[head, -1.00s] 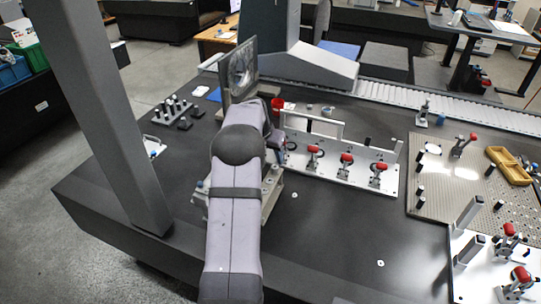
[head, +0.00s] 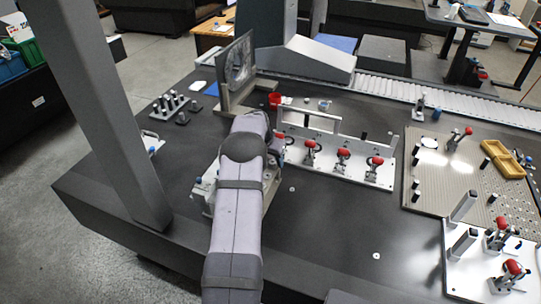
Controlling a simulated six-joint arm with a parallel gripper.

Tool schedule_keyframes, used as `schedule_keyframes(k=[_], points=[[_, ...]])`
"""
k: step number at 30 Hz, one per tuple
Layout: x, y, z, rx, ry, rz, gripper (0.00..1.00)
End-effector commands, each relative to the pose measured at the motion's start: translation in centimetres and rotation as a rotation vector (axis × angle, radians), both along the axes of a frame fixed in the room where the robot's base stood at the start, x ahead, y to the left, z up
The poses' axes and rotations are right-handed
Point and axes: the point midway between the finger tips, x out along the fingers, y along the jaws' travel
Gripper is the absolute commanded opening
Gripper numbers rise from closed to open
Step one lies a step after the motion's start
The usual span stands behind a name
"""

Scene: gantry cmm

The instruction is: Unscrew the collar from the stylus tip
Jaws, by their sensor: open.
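My arm reaches from the bottom edge to the middle of the table, and its far end hides my gripper. I cannot make out the collar or the stylus tip. A small rack of dark upright pegs (head: 170,106) stands at the back left of the table; I cannot tell whether these are styli. A grey metal fixture (head: 206,184) sits under and beside my arm, mostly covered by it.
A framed dark plate (head: 238,65) stands upright behind my arm. A perforated plate (head: 450,190) lies farther right. The front middle of the table (head: 320,235) is clear.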

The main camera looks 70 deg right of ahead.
Motion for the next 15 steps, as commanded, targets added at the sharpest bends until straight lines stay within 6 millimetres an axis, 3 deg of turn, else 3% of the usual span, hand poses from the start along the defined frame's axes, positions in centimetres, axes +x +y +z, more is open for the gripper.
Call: schedule_keyframes(k=[10,11,15], points=[[-0.02,-0.12,-0.35,0.000,0.000,0.000,0.45],[-0.01,-0.12,-0.34,0.000,0.000,0.000,0.43],[-0.01,-0.11,-0.33,0.000,0.000,0.001,0.09]])
